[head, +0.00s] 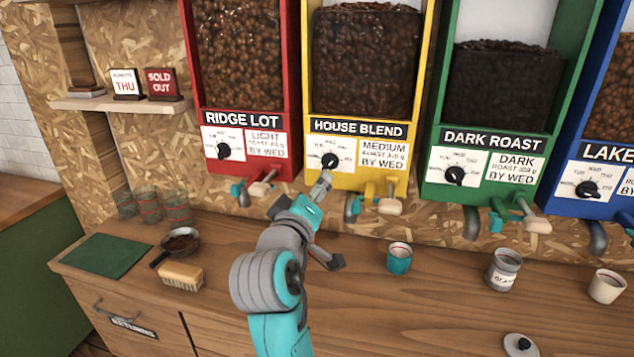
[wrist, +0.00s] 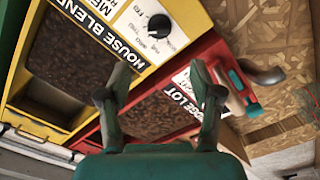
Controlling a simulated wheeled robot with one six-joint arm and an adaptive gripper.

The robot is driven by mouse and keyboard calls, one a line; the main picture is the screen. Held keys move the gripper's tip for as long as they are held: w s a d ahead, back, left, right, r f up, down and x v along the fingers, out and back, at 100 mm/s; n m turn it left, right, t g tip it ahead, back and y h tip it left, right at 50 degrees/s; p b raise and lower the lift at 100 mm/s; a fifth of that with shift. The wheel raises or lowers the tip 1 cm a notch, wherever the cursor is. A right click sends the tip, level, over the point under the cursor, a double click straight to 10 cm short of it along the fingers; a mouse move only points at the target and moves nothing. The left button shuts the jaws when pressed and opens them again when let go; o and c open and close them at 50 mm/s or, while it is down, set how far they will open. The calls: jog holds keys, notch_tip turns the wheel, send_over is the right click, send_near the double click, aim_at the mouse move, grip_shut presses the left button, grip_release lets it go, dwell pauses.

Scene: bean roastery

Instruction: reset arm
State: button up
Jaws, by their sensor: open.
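My arm (head: 268,283) reaches up from the bottom of the head view toward the yellow House Blend dispenser (head: 357,180). My gripper (head: 322,184) is in front of that dispenser's lower panel, just below its black dial (head: 330,160). In the wrist view, my gripper (wrist: 160,80) has its two fingers spread apart with nothing between them. The House Blend dial also shows in the wrist view (wrist: 160,25), beyond the fingers and apart from them. The red Ridge Lot dispenser (head: 294,110) stands to the left in the head view.
The green Dark Roast dispenser (head: 443,130) and a blue one (head: 556,175) stand to the right. On the wooden counter (head: 400,310) are a teal cup (head: 399,258), a grey canister (head: 503,270), a white cup (head: 606,286), a brush (head: 182,276) and a pan of beans (head: 160,257).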

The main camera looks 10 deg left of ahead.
jog(key=shift+s, duration=0.25)
jog(key=s+d+f+y, duration=0.1)
jog(key=s+d+f, duration=0.3)
jog(key=f, duration=0.5)
jog(key=s+d+f+g+y, duration=0.1)
jog(key=s+d+f, duration=0.2)
jog(key=d+f, duration=0.45)
jog(key=s+d+f, duration=0.3)
jog(key=f, duration=0.8)
jog(key=s+d+f+m+g, duration=0.1)
jog(key=s+d+f, duration=0.3)
jog(key=s, duration=0.3)
jog(key=s+d+f+m+g, duration=0.1)
jog(key=s+d+f, duration=0.35)
jog(key=s, duration=0.25)
jog(key=s+d+r+m, duration=0.1)
jog(key=s+d+m, duration=0.1)
jog(key=s, duration=0.7)
jog(key=s+d+r+m+h, duration=0.1)
jog(key=s+d+m, duration=0.2)
jog(key=s, duration=0.5)
jog(key=s+d+r+m, duration=0.2)
jog(key=s+d, duration=0.1)
jog(key=s, duration=0.6)
jog(key=shift+s+m, duration=0.3)
